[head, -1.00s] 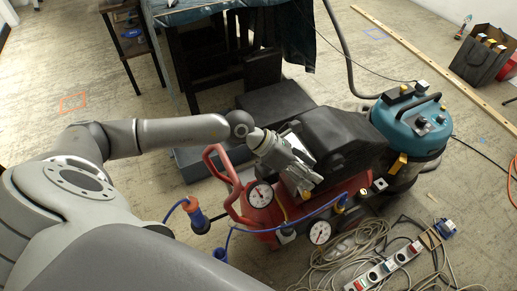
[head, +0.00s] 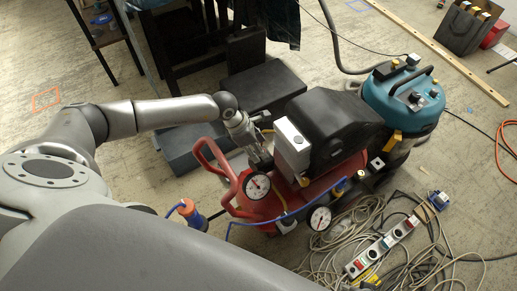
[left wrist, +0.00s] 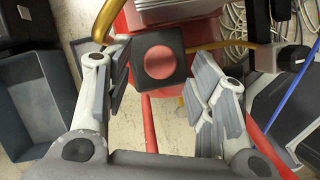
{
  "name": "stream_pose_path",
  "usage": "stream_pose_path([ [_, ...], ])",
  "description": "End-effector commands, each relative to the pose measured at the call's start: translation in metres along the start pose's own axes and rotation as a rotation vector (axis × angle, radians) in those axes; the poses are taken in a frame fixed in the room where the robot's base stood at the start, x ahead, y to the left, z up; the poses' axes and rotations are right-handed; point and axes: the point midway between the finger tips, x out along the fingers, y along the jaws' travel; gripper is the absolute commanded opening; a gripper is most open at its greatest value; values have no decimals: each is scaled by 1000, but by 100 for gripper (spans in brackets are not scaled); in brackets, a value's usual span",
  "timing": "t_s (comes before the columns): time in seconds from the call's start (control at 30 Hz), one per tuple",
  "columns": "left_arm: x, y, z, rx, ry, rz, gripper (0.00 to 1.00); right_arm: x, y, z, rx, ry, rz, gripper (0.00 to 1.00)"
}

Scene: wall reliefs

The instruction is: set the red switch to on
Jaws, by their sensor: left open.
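A black square switch box with a round red face (left wrist: 160,62) shows in the left wrist view, close in front of my left gripper. It lies between the lines of the two open fingers; whether either finger touches it I cannot tell. In the head view I cannot make out this red face. My left gripper (head: 259,158) is in front of the red compressor (head: 325,185), left of its silver box (head: 292,148). It also shows in the left wrist view (left wrist: 163,78), open and empty. My right gripper is not in view.
Gauges (head: 257,185), a red handle (head: 215,165) and a brass pipe (left wrist: 103,20) surround the switch area. A teal vacuum (head: 405,100) stands at right. A power strip (head: 383,246) and coiled cables lie in front. Dark boxes (head: 195,145) stand behind; open floor lies left.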

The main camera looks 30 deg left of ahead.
Motion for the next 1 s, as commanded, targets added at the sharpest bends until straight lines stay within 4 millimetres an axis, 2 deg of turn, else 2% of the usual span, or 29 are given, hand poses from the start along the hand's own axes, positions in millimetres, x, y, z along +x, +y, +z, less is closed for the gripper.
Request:
stream_pose_path([
  [0.13,10,0,0,0,-1,0,51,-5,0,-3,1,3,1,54],
  [0.43,11,0,0,0,-1,0,50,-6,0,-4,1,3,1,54],
  [0.8,11,0,0,0,-1,0,2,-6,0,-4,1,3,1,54],
  [1.0,11,0,0,0,-1,0,0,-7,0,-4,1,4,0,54],
])
